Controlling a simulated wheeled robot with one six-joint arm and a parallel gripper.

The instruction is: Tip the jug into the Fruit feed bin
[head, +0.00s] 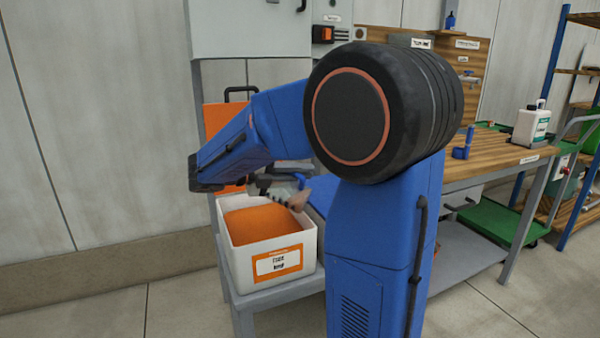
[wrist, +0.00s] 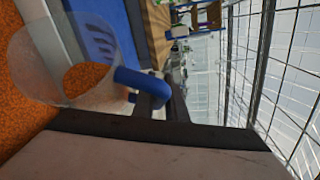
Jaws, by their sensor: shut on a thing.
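The Fruit feed bin (head: 234,262) is a white open box with an orange-bordered label, too blurred to read surely, and orange granular contents (head: 262,223). In the wrist view the orange contents (wrist: 20,95) fill the left edge. The jug (wrist: 38,55) is clear with a blue handle (wrist: 140,82). My gripper (wrist: 152,97) is shut on that handle. In the head view my gripper (head: 283,183) is above the bin's back right part, with the jug (head: 297,199) tilted over the contents and partly hard to make out. How much the jug holds is unclear.
The bin stands on a grey bench (head: 285,293). An orange panel (head: 216,122) and a grey cabinet (head: 250,28) are behind it. To the right, a wooden worktop (head: 490,160) carries a white bottle (head: 530,125) and a small blue item (head: 462,150). A green cart (head: 495,222) stands below.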

